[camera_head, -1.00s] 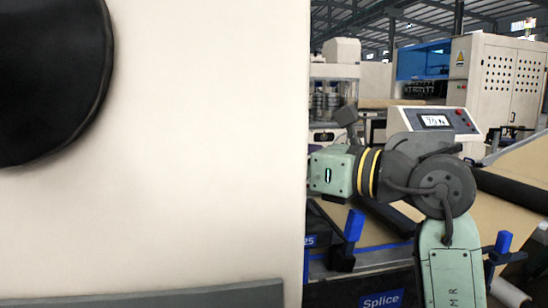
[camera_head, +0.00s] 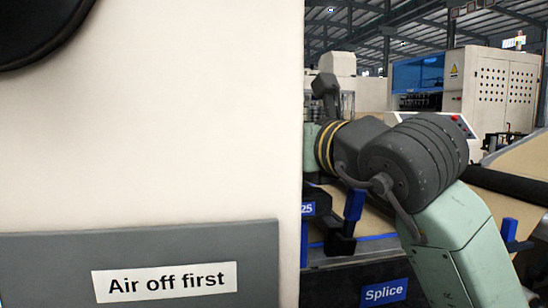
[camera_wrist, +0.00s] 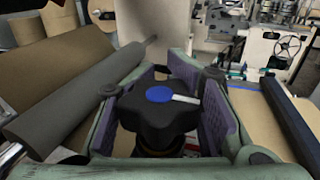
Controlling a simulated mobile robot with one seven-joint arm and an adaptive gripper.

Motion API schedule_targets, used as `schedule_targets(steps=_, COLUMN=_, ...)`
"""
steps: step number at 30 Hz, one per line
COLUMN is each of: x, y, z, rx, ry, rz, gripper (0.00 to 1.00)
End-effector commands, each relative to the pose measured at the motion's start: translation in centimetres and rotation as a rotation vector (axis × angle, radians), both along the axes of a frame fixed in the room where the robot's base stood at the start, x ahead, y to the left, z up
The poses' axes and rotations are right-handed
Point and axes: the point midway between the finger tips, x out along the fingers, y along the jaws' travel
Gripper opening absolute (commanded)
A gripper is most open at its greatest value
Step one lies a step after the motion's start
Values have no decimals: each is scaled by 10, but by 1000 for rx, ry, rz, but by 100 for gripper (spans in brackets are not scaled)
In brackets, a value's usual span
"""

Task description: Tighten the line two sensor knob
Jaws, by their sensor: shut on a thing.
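A black lobed knob (camera_wrist: 158,118) with a blue centre cap and a white pointer mark fills the middle of the wrist view. My gripper (camera_wrist: 160,105) is around it, with a purple-lined finger on the left and another on the right, shut on the knob's sides. The knob's lower part and whatever it is mounted on are mostly hidden beneath it. In the head view my arm reaches behind a large cream panel, so the gripper and the knob are out of sight there.
The cream panel (camera_head: 150,120) with an "Air off first" label (camera_head: 165,282) blocks the head view's left half. Blue-ended brackets (camera_head: 352,208) and a "Splice" sign (camera_head: 384,292) stand near my arm. A dark roller (camera_wrist: 75,100) runs along the wrist view's left side.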

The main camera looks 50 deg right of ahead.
Motion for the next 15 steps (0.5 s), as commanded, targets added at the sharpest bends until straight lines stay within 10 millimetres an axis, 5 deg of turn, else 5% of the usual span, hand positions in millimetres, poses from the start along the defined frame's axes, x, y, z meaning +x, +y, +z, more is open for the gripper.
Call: schedule_targets(steps=15, x=-6, y=-7, z=3, rx=-6, ry=-8, rz=-292, gripper=0)
